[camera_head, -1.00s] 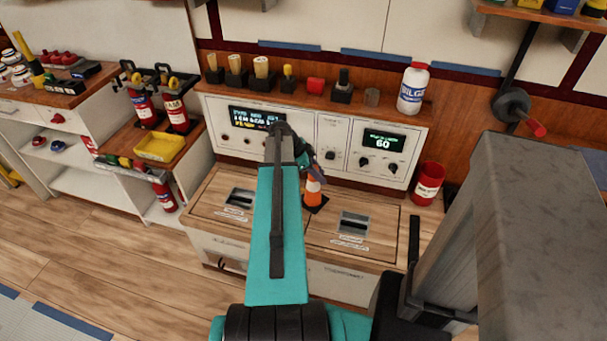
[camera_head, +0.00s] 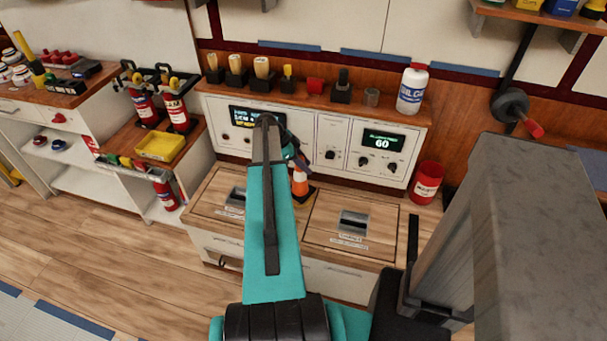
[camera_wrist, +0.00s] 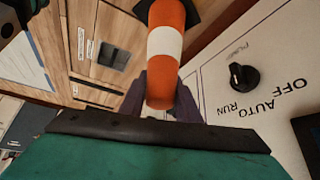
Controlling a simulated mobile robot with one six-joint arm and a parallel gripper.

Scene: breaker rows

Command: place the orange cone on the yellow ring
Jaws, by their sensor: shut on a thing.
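The orange cone (camera_head: 300,182) with a white band and a dark base shows just right of my forearm, in front of the grey control panel. In the wrist view the cone (camera_wrist: 165,50) is upside down in the picture, its narrow end between the fingers and its dark base at the top edge. My gripper (camera_wrist: 160,95) is shut on the cone's narrow upper part. In the head view my gripper (camera_head: 294,158) is partly hidden by my arm. I cannot make out the yellow ring in either view. Whether the base touches the counter is unclear.
The control panel (camera_head: 318,140) with knobs and screens stands close behind the cone. The wooden counter (camera_head: 325,215) has inset plates. A red bin (camera_head: 427,182) stands at its right, a yellow tray (camera_head: 161,147) at the left. Tools and a white bottle (camera_head: 412,90) line the shelf above.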

